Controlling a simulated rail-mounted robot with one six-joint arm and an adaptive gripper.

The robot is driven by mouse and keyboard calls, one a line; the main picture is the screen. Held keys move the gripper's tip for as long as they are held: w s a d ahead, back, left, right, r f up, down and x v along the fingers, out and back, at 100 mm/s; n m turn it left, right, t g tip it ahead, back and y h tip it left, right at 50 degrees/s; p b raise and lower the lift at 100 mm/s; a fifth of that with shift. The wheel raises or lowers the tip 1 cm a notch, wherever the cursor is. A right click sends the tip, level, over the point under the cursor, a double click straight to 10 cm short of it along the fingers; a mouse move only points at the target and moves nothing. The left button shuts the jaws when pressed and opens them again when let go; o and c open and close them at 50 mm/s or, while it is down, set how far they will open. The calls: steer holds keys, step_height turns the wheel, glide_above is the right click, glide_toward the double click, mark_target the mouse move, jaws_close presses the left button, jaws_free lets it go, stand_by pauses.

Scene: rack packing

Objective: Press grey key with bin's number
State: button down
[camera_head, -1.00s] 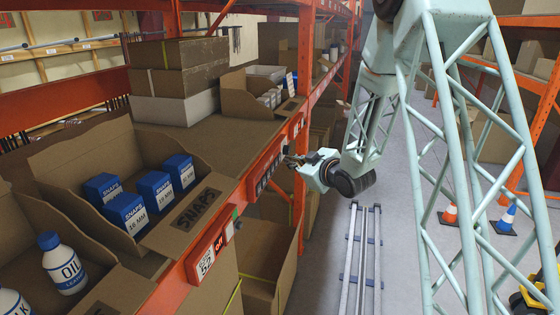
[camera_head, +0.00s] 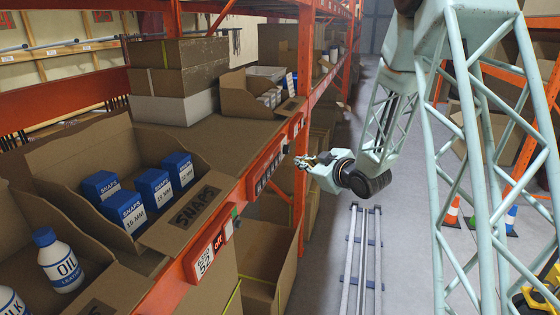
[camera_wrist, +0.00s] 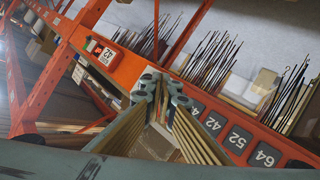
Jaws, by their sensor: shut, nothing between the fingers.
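A red panel (camera_head: 268,168) with a row of dark grey keys runs along the orange shelf beam. In the wrist view I can read a key marked 42 (camera_wrist: 214,122), a key marked 52 (camera_wrist: 238,139) and a key marked 64 (camera_wrist: 264,155); nearer keys are partly hidden by my fingers. The SNAPS bin (camera_head: 195,207) holds several blue boxes, and a red label unit (camera_head: 206,258) reading 52 is on the beam below it. My gripper (camera_head: 300,161) is shut and empty in the aisle, apart from the panel. In the wrist view its fingertips (camera_wrist: 165,82) show just left of the keys.
Another red label unit (camera_wrist: 104,53) is on a beam in the wrist view. Rails (camera_head: 362,255) run along the aisle floor. Cones (camera_head: 453,210) stand on the right. The aisle beside my gripper is clear.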

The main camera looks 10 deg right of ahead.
steer(key=shift+s+d, duration=0.25)
steer(key=shift+d, duration=0.35)
stand_by(0.5)
steer(key=s+d+r+m+g+h+b, duration=0.1)
steer(key=s+d+r+m+h+b, duration=0.15)
steer(key=s, duration=0.65)
steer(key=s+d+r+m+g+h+b, duration=0.15)
steer(key=s+r, duration=0.25)
steer(key=s, duration=0.4)
steer(key=s+d+r+m+g+h+b, duration=0.1)
steer(key=s+r+m+g+h+b, duration=0.15)
steer(key=s, duration=0.65)
steer(key=s+a+f+m+g+b, duration=0.1)
steer(key=s+a, duration=0.1)
steer(key=s, duration=1)
steer(key=s+a+f+m+g+y+b, duration=0.1)
steer(key=s+a+g, duration=0.1)
steer(key=s, duration=1.1)
steer(key=s+a+m+g+b, duration=0.1)
steer(key=s+a, duration=0.1)
steer(key=s, duration=1)
steer(key=shift+s+a+f+g, duration=0.15)
steer(key=shift+a+f+g, duration=0.15)
steer(key=shift+a+f, duration=0.1)
